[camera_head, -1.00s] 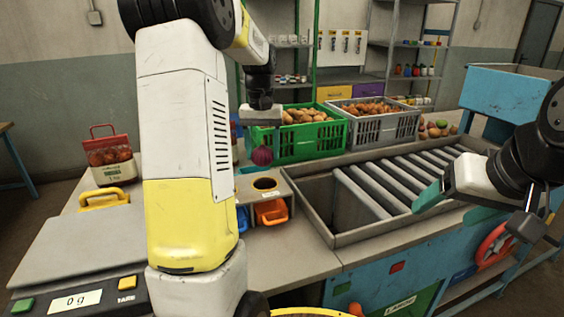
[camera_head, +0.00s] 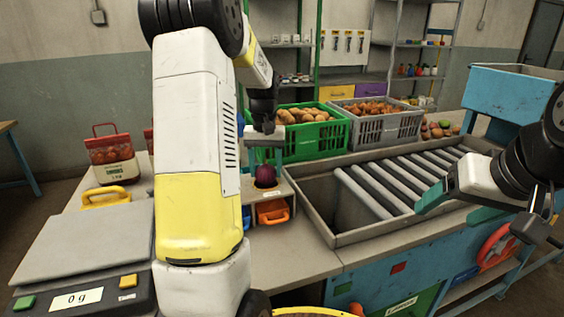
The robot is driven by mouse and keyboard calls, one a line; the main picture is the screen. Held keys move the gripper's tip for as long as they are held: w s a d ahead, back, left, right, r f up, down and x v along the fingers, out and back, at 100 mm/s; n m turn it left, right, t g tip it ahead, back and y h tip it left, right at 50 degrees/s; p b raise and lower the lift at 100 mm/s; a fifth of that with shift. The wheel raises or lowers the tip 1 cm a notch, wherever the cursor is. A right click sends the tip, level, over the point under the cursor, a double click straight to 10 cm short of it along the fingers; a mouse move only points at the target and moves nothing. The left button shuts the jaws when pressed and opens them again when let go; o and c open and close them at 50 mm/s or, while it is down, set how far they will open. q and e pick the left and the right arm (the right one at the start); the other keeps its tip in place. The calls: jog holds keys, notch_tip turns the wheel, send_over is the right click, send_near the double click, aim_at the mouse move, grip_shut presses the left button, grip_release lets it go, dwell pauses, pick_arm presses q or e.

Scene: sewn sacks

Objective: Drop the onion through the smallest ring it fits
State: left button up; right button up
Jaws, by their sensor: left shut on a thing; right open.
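The dark red onion (camera_head: 265,174) hangs below my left gripper (camera_head: 265,155), which is shut on it. The onion is over or in front of the one ring that shows on the grey ring stand (camera_head: 284,187) and covers most of that opening. I cannot tell whether it touches the ring. The other rings are hidden behind my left arm. An orange bin (camera_head: 273,211) and part of a blue bin (camera_head: 246,217) sit under the stand. My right gripper (camera_head: 432,197) is open and empty over the roller conveyor's right side.
A green crate of potatoes (camera_head: 300,148) and a grey crate of onions (camera_head: 371,128) stand behind. The roller conveyor (camera_head: 385,182) lies right of the stand. A scale (camera_head: 84,240) reading 0 g and bagged produce (camera_head: 112,160) are at left.

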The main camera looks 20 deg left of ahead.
pick_arm(q)
jog(key=o, duration=1.7)
jog(key=shift+r, duration=3.9)
